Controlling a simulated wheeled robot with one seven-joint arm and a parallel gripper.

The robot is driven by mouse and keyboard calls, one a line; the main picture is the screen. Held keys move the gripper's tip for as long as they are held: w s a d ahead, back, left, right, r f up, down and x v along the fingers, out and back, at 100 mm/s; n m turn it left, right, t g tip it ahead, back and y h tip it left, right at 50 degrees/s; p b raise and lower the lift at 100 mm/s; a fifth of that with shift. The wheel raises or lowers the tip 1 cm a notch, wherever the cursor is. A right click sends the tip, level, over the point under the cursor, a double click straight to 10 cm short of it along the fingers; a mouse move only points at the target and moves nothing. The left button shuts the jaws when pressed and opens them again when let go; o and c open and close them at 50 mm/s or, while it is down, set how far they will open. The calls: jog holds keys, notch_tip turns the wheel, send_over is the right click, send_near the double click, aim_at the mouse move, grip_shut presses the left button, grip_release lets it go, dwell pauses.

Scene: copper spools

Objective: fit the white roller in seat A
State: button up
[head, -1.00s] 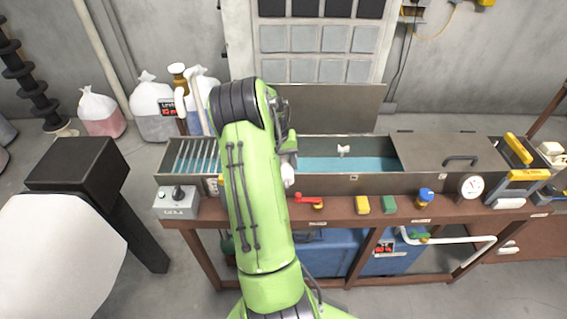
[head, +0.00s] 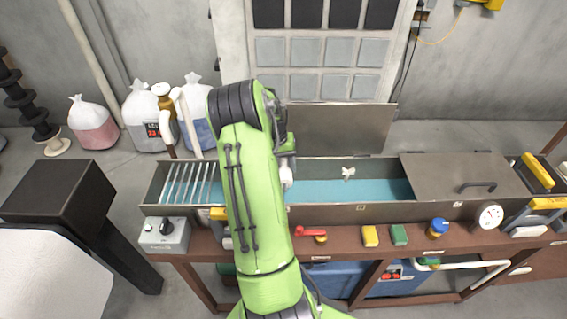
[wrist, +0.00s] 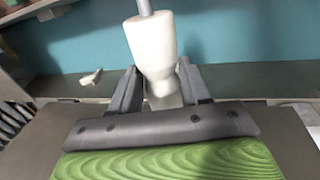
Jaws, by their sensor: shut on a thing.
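My gripper (wrist: 160,86) is shut on the white roller (wrist: 152,48), with one dark finger on each side of its narrow lower end. A grey shaft sticks out of the roller's far end. In the head view the white roller (head: 287,175) shows beside my green arm, in front of the blue-green bath of the long metal trough (head: 330,212); my arm hides most of the gripper. A small white bracket (head: 348,173) shows in the trough, right of the roller and apart from it. I cannot read a seat A mark.
A slatted rack (head: 190,182) fills the trough's left end and a lid (head: 465,176) covers its right part. A raised panel (head: 340,130) stands behind. A red valve handle (head: 312,233), yellow block (head: 370,236) and gauge (head: 490,216) line the front ledge.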

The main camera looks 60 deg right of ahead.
notch_tip(320, 180, down, 10)
jog(key=b, duration=0.6)
jog(key=shift+b, duration=0.3)
jog(key=shift+f, duration=0.15)
dwell(0.6)
jog(key=o, duration=1.3)
notch_tip(320, 180, up, 16)
jog(key=w+a, duration=0.1)
jog(key=w, duration=0.1)
jog(key=shift+w+a+f+p, duration=0.25)
jog(key=shift+w+p, duration=0.1)
jog(key=shift+p, duration=0.1)
